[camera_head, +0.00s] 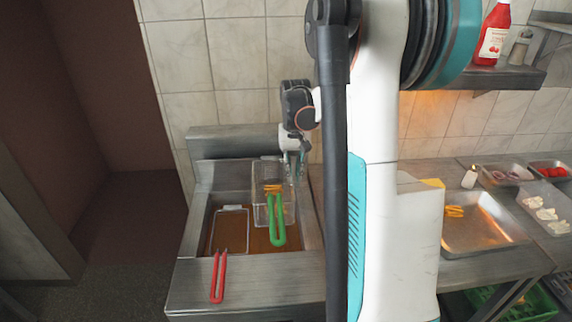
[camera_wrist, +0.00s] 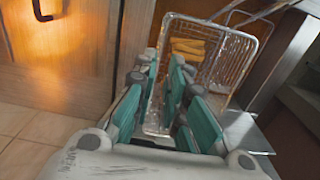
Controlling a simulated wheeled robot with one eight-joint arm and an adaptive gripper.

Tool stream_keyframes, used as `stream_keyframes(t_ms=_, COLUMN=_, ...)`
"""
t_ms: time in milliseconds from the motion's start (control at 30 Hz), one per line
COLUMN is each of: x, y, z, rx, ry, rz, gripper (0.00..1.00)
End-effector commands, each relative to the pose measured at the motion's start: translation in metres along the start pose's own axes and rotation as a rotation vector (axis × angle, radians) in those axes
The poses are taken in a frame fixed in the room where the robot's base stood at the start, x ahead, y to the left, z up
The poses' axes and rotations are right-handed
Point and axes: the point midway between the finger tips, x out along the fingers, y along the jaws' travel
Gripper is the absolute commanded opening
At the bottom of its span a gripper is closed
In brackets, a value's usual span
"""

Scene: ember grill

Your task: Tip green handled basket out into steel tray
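The green handled basket (camera_head: 260,205), a wire basket with yellow fries inside, is at the right side of the fryer, higher than the red handled one. Its green handle (camera_head: 276,232) points to the front. My gripper (camera_head: 301,160) is at its back right corner. I cannot tell whether a finger touches the rim. The steel tray (camera_head: 480,236) is on the counter at right, with a few fries at its left end.
A red handled basket (camera_head: 218,270) sits in the fryer's left side, in brown oil. Behind the steel tray are small food trays (camera_head: 503,174) and a shaker (camera_head: 470,177). A shelf (camera_head: 500,78) with a red bottle (camera_head: 493,38) hangs above. My arm hides the counter's middle.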

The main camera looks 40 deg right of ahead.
Motion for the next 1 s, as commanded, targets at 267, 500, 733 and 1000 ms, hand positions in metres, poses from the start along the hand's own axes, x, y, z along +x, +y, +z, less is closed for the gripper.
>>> stream_keyframes(t_ms=267, x=0.036, y=0.001, z=-0.001, rx=0.002, ry=-0.001, rz=-0.002, gripper=0.12)
stream_keyframes(t_ms=500, x=0.08, y=0.0, z=-0.001, rx=0.001, ry=0.0, rz=-0.001, gripper=0.12)
stream_keyframes(t_ms=733, x=0.116, y=0.0, z=-0.001, rx=0.001, ry=0.0, rz=-0.001, gripper=0.12)
stream_keyframes(t_ms=1000, x=0.136, y=0.0, z=0.0, rx=0.0, ry=0.0, rz=-0.001, gripper=0.12)
